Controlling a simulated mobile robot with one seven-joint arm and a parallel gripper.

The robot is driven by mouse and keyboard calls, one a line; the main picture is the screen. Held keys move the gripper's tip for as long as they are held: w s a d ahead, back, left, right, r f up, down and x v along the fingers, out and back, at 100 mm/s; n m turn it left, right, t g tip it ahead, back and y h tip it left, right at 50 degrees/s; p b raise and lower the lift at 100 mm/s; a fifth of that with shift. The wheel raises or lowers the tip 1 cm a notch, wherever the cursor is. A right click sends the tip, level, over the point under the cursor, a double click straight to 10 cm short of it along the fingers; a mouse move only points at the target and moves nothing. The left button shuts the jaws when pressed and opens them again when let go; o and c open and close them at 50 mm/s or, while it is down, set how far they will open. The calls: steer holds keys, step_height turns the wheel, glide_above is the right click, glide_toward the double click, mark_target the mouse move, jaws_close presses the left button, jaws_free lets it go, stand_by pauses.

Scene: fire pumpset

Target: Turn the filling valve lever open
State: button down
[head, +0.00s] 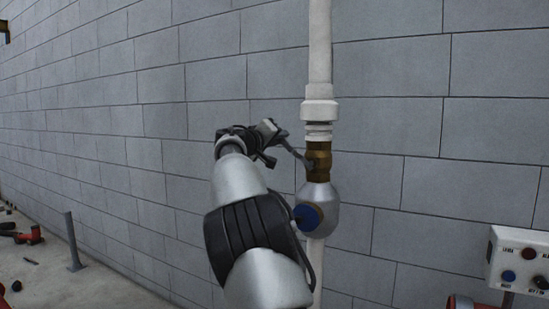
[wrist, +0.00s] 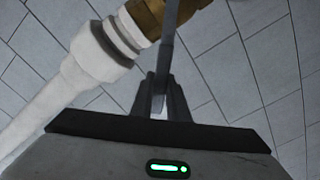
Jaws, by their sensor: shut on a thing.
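The brass filling valve (head: 319,157) sits in line on a white vertical pipe (head: 319,45), below a white fitting. Its thin grey lever (head: 297,154) slants up and left from the valve to my gripper (head: 278,137). In the wrist view, the lever (wrist: 169,45) passes in front of the brass valve body (wrist: 150,14) and runs down between my gripper's fingers (wrist: 160,100). The fingers are shut on the lever near its end.
A grey block wall (head: 400,60) stands close behind the pipe. A control box (head: 520,262) with buttons is at the lower right. Open floor shows at the lower left.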

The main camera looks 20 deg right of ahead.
steer(key=s+d+r+m+b, duration=0.3)
steer(key=s+d+m+b, duration=0.2)
steer(key=s+m+b, duration=0.2)
steer(key=shift+d+r+m+b, duration=0.3)
steer(key=shift+r+m+b, duration=0.15)
steer(key=shift+m, duration=0.85)
steer(key=shift+s, duration=0.1)
steer(key=c, duration=1.7)
jaws_free()
steer(key=b+v, duration=0.4)
steer(key=v, duration=1.3)
steer(key=shift+s+a+b, duration=0.15)
steer(key=shift+s+b, duration=0.05)
steer(key=shift+b, duration=0.15)
